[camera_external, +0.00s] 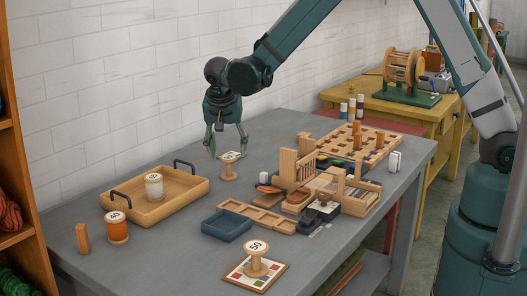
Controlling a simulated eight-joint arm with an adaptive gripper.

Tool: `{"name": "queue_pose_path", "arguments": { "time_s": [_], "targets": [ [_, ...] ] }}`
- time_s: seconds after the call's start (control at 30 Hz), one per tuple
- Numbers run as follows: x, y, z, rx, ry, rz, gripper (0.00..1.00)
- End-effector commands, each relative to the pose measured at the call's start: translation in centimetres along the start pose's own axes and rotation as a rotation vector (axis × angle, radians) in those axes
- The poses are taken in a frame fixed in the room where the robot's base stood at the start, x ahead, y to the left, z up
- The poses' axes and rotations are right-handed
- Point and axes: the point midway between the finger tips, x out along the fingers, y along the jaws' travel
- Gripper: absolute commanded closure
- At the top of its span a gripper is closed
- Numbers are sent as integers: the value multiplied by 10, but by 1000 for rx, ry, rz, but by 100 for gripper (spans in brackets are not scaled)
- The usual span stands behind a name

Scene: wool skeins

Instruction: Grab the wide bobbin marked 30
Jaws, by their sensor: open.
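A bare wooden bobbin (229,171) with a wide top stands on the grey table, with a white label on top that is too small to read surely. My gripper (228,152) is above it, pointing down, open and empty, its fingers apart near the bobbin's top edge. I cannot tell whether they touch it. Another bare bobbin, marked 50 (256,262), stands on a patterned square at the front. An orange-wound bobbin (117,232) with a label that looks like 40 stands at the left. A white-wound bobbin (154,188) stands in the wooden tray.
The wooden tray (133,210) with dark handles lies left of my gripper. A blue tray (226,226) and wooden racks and blocks (292,168) crowd the table's middle and right. A small wooden block (83,238) stands at the left. Bare table surrounds the bobbin below my gripper.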

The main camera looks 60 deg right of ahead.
Motion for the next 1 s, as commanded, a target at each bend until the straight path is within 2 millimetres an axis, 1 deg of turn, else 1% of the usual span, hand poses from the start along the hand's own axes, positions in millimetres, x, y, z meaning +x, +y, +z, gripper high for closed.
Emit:
{"name": "queue_pose_path", "arguments": {
  "time_s": [0.17, 0.4, 0.6, 1.0],
  "targets": [
    [7, 0, 1, 0, 0, 0, 48],
    [33, -1, 5, 0, 0, 0, 48],
    [49, -1, 5, 0, 0, 0, 48],
    [52, -1, 5, 0, 0, 0, 48]
  ]
}}
